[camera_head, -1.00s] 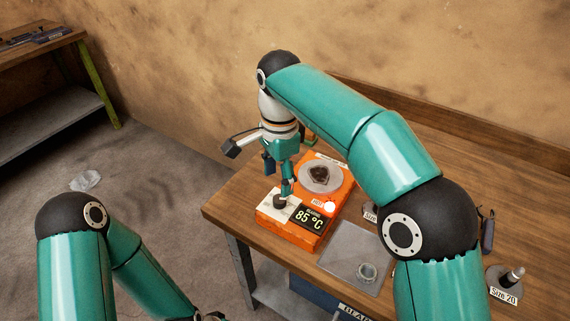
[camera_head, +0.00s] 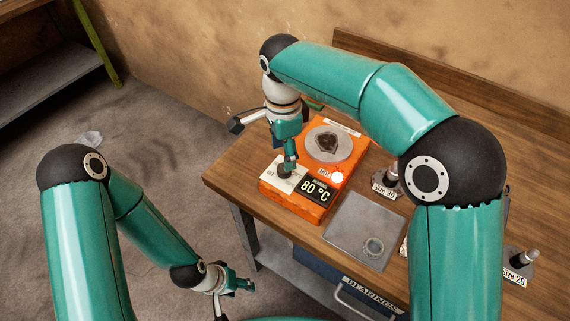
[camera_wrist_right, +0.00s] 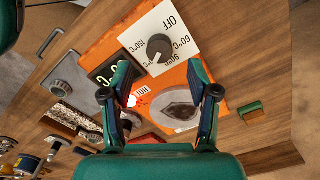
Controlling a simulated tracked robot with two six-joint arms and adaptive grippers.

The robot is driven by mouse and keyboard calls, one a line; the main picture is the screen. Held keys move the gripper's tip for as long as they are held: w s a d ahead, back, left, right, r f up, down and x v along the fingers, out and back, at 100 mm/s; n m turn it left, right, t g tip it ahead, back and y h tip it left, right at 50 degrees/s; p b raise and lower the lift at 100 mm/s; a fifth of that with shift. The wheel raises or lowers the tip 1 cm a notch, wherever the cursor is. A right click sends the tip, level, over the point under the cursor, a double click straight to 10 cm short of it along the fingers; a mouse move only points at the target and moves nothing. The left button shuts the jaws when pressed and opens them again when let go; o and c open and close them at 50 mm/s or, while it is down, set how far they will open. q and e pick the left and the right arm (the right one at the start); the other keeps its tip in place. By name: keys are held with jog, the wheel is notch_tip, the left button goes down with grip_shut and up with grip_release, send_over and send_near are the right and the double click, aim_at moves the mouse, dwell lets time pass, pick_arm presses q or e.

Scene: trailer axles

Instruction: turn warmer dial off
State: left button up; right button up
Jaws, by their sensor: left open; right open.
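The orange warmer (camera_head: 302,205) stands on the wooden bench. Its black dial (camera_head: 284,171) sits on a white panel marked OFF, 60, 90 and 150 °C. The warmer's display (camera_head: 316,191) reads 80 °C. My right gripper (camera_head: 289,163) points down over the dial and partly hides it. In the right wrist view the dial (camera_wrist_right: 160,49) shows beyond the open fingertips of my right gripper (camera_wrist_right: 158,68), with a light mark near its lower-left edge. I cannot tell whether the fingers touch it. My left gripper (camera_head: 240,286) is open and empty, low and left of the bench.
Labelled stands (camera_head: 388,180) are further right. A blue BEARINGS drawer (camera_head: 345,278) is below.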

aim_at(281, 172)
jog(key=shift+s+f, duration=0.1)
jog(key=shift+f, duration=2.5)
